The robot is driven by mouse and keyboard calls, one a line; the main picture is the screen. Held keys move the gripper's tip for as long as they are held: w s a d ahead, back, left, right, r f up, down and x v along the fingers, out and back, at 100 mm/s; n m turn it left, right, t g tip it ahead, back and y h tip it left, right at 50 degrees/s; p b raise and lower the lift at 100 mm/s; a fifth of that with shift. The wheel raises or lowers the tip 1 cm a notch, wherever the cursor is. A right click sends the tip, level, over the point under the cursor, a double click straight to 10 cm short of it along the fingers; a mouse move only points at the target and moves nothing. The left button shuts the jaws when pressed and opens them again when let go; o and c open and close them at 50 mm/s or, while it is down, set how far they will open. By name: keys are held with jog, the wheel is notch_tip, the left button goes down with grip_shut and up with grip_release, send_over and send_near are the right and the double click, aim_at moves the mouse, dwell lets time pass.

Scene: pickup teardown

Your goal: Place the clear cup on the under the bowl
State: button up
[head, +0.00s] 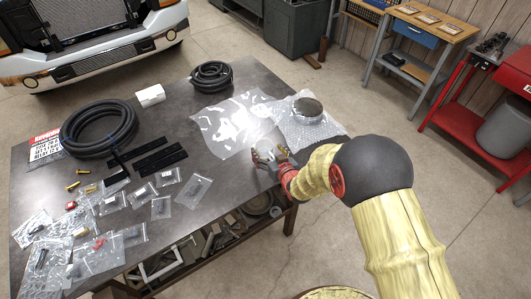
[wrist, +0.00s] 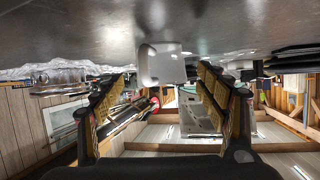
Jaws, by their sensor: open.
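The clear cup (wrist: 163,66) shows in the wrist view as a pale, see-through shape against the tabletop, which appears upside down there. In the head view the cup (head: 267,146) is faint and partly hidden by my gripper. My gripper (head: 270,159) is low over the table's right part, its fingers spread and empty. In the wrist view my gripper (wrist: 164,76) has one finger on each side of the cup, with gaps; I cannot tell how deep the cup is between them. The metallic bowl (head: 308,106) rests on bubble wrap, beyond and right of my gripper; it shows at left in the wrist view (wrist: 58,74).
Bubble wrap (head: 325,127) lies under the bowl, and a clear plastic sheet (head: 228,126) lies beside it. Black hose coils (head: 100,127), a white box (head: 150,96), black strips (head: 160,160) and several bagged parts cover the left side. The table's front middle (head: 225,195) is bare.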

aim_at(265, 148)
jog(key=shift+x, duration=1.65)
jog(key=shift+f, duration=0.1)
jog(key=shift+c, duration=1)
jog(key=c, duration=1.1)
